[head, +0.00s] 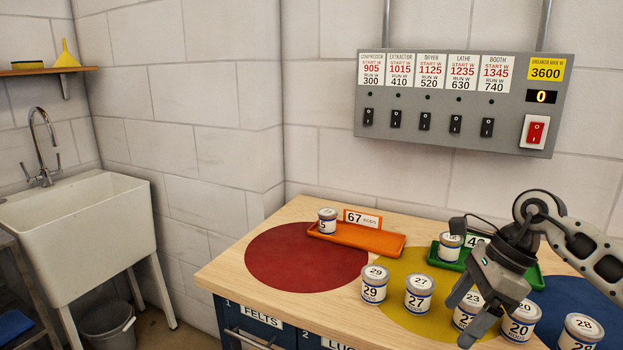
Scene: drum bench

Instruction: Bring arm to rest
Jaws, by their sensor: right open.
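My right gripper (470,318) is open, reaching in from the right above the bench, in front of the green tray. No object shows between its fingers. Its fingers partly cover a can labelled 23 (463,319), and I cannot tell whether they touch it. The right arm crosses the green tray (436,262) and hides part of it and its sign. My left gripper does not show.
Cans 29 (374,284), 27 (419,293), 20 (521,320) and 28 (581,333) stand along the bench front. An orange tray (385,242) holds one can (327,221). The red circle (300,262) is clear. A switch panel (440,120) hangs on the wall behind.

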